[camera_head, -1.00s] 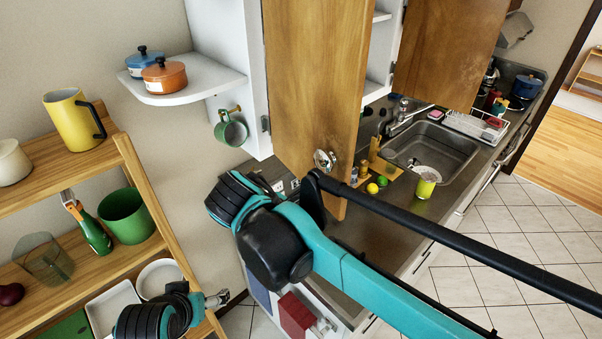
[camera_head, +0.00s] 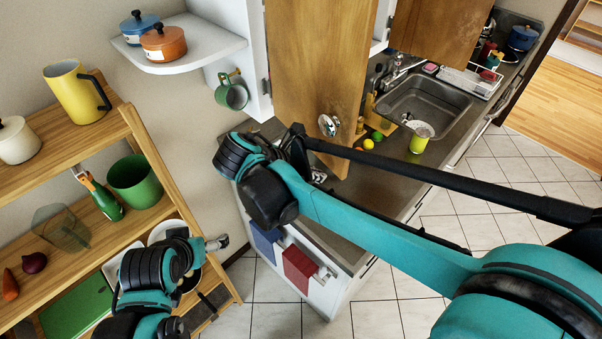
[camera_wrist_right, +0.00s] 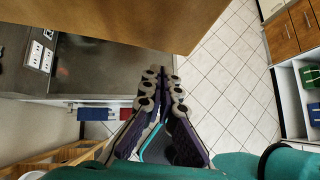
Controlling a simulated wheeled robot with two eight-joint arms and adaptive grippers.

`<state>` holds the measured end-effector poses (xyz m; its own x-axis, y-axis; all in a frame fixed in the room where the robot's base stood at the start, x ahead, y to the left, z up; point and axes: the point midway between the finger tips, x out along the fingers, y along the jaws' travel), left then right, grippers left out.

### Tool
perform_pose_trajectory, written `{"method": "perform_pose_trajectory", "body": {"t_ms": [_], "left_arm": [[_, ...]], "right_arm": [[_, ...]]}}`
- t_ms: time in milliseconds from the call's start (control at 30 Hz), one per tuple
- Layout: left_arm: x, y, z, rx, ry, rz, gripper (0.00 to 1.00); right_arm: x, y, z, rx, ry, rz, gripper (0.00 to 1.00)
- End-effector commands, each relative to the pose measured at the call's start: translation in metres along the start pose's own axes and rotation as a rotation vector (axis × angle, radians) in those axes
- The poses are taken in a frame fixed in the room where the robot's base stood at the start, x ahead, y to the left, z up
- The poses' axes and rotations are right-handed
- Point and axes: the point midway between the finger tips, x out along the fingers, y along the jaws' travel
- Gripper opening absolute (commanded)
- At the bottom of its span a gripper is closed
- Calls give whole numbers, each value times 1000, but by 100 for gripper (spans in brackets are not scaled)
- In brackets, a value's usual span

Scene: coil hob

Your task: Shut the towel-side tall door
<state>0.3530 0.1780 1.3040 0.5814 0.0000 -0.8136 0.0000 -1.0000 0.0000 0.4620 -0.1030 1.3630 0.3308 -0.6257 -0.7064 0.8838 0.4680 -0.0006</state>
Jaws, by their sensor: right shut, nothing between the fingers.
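The towel-side tall door (camera_head: 312,65) is a wooden cabinet door that stands open above the counter, with a round metal knob (camera_head: 328,125) near its lower edge. In the right wrist view, the door's underside edge (camera_wrist_right: 125,20) spans the top. My right gripper (camera_head: 298,150) is at the door's lower left part, mostly hidden by my own wrist; in the wrist view its fingers (camera_wrist_right: 164,72) are shut and empty, their tips close to the door. Contact cannot be told. My left gripper (camera_head: 216,243) is low at the left, by the wooden shelf; its jaws are unclear.
A second wooden door (camera_head: 440,40) stands open to the right. A blue towel (camera_head: 265,240) and red towel (camera_head: 299,268) hang on the counter's end. A green mug (camera_head: 231,95) hangs under a corner shelf (camera_head: 190,48) with pots. Open tiled floor lies right.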

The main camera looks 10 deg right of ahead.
Motion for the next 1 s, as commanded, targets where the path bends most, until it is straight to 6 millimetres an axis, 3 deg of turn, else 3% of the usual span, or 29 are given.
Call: {"method": "perform_pose_trajectory", "body": {"t_ms": [200, 767, 1000], "left_arm": [[-4, 0, -3, 0, 0, 0, 87], [-4, 0, -3, 0, 0, 0, 87], [-4, 0, -3, 0, 0, 0, 87]], "right_arm": [[14, 0, 15, 1, 1, 0, 0], [19, -1, 20, -11, 1, 11, 0], [40, -3, 41, -79, 1, 81, 0]]}}
